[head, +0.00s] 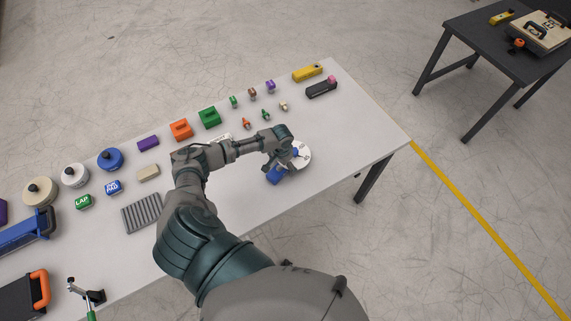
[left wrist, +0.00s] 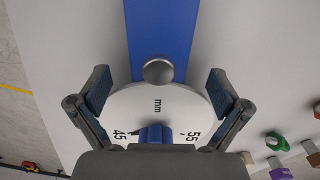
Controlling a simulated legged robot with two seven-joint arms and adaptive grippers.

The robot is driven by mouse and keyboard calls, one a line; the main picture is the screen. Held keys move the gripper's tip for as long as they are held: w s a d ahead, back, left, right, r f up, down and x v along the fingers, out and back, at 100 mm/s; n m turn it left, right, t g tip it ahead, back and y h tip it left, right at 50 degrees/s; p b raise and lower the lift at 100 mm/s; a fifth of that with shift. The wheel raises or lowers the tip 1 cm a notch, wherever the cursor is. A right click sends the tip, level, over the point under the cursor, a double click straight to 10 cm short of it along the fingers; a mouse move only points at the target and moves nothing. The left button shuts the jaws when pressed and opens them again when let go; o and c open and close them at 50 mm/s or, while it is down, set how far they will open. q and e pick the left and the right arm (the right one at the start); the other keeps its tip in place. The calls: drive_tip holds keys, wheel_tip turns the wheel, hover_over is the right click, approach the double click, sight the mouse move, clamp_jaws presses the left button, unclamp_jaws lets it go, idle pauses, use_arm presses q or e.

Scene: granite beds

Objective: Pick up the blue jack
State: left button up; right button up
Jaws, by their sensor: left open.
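The blue jack (head: 274,175) lies on the pale table at the end of my left arm, partly hidden by the hand. A white disc (head: 302,157) with printed numbers adjoins it. In the left wrist view the jack's blue bar (left wrist: 160,30) runs up the middle, with a grey round knob and the white disc (left wrist: 155,105) below it. My left gripper (head: 284,158) is over it. In the left wrist view the fingers of the left gripper (left wrist: 158,88) are wide apart, one on each side of the bar, with gaps between. My right gripper is not in view.
Small coloured pieces stand along the back, including a green block (head: 209,118) and an orange block (head: 181,129). A grey ribbed block (head: 142,213) lies left of my arm. A dark table (head: 480,40) stands apart at upper right.

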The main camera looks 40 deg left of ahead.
use_arm(q)
drive_tip(key=shift+f, duration=0.45)
drive_tip(key=shift+d+r, duration=0.1)
clamp_jaws()
